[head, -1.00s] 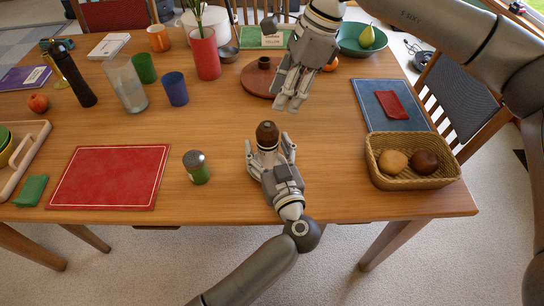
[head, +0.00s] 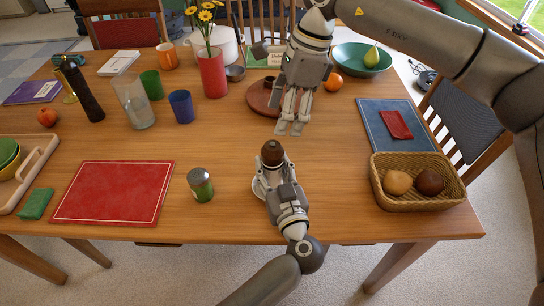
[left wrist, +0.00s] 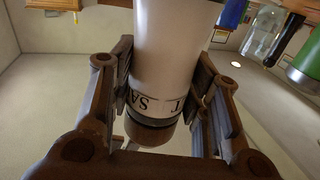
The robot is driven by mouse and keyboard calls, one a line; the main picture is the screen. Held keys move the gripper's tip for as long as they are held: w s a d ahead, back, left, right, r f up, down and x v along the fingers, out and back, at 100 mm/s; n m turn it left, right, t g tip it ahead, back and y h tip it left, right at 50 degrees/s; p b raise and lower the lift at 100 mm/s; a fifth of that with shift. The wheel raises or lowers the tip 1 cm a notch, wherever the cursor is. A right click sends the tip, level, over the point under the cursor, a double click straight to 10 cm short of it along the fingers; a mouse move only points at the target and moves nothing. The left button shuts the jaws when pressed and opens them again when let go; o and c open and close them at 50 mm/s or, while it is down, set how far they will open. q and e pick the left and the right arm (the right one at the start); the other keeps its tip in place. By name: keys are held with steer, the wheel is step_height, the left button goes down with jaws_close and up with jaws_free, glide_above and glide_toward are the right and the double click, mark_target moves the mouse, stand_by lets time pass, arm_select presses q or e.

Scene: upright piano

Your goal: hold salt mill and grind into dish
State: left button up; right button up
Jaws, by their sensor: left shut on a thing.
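The salt mill shows its brown rounded top (head: 271,153) in the head view, standing upright between my left gripper's fingers. In the left wrist view its white body (left wrist: 170,55) with dark lettering fills the middle. My left gripper (head: 272,168) is shut on the mill near the table's front edge. A white rim (head: 257,189), perhaps of a small dish, shows beside the gripper; most of it is hidden. My right gripper (head: 289,128) hangs fingers down beyond the mill, apart from it. Nothing shows between its fingers, and how far they are open is unclear.
A wicker basket (head: 420,203) of rolls is at right. A round brown board (head: 262,99) is behind the right gripper.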

mark_target(271, 145)
steer(key=a+f+h, duration=0.1)
steer(key=f, duration=0.2)
steer(key=a+f, duration=0.1)
steer(key=f, duration=0.3)
steer(key=a+f+n+h, duration=0.1)
steer(key=f, duration=0.2)
steer(key=shift+s+f+t+h, duration=0.2)
steer(key=shift+t+h, duration=0.1)
steer(key=shift+t, duration=0.1)
steer(key=c, duration=1)
steer(key=shift+w, duration=0.1)
